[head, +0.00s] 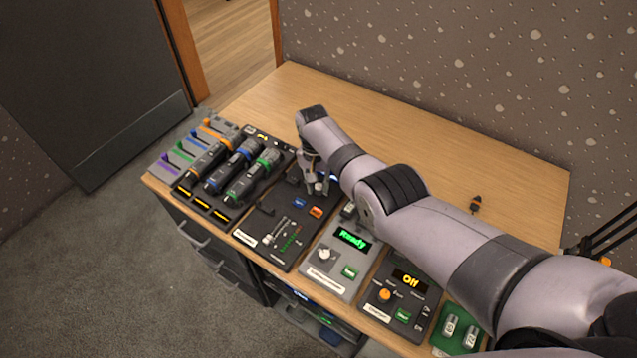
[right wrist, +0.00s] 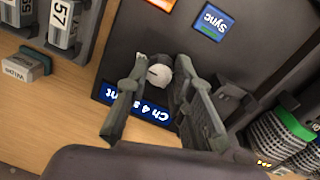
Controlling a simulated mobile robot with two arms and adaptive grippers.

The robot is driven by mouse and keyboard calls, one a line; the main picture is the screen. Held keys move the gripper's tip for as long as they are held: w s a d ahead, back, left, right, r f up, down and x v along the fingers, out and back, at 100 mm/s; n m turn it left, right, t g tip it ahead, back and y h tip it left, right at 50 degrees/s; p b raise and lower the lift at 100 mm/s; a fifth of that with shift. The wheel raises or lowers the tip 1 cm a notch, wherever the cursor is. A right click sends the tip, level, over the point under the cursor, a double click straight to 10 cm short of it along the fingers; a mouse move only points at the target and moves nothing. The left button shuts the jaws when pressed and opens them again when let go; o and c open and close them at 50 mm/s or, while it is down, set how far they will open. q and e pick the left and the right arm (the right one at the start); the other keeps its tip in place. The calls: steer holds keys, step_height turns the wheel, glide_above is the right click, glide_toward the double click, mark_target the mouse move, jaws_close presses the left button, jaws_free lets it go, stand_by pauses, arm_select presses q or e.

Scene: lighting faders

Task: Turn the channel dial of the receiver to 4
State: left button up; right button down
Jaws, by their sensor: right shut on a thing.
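The receiver is a dark panel (head: 268,238) on the wooden table, with blue and orange buttons and a row of level marks. Its channel dial is a pale round knob with a dark pointer line, seen in the right wrist view (right wrist: 158,72). A blue display (right wrist: 150,116) beside it reads "Ch 4" and a further word partly hidden by a finger. My right gripper (head: 317,188) is over the receiver's back part, its fingers (right wrist: 157,80) closed on both sides of the dial. My arm hides part of the panel. My left gripper is not in view.
To the right are a panel with a green "Ready" display (head: 353,238), a panel reading "Off" (head: 410,280) and a green battery tray (head: 446,346). The table's back (head: 400,140) is mostly clear.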

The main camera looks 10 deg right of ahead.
mark_target(316, 185)
steer(key=c, duration=1.4)
jaws_free()
step_height(316, 185, up, 12)
steer(key=shift+w+a, duration=0.25)
steer(key=shift+a, duration=0.05)
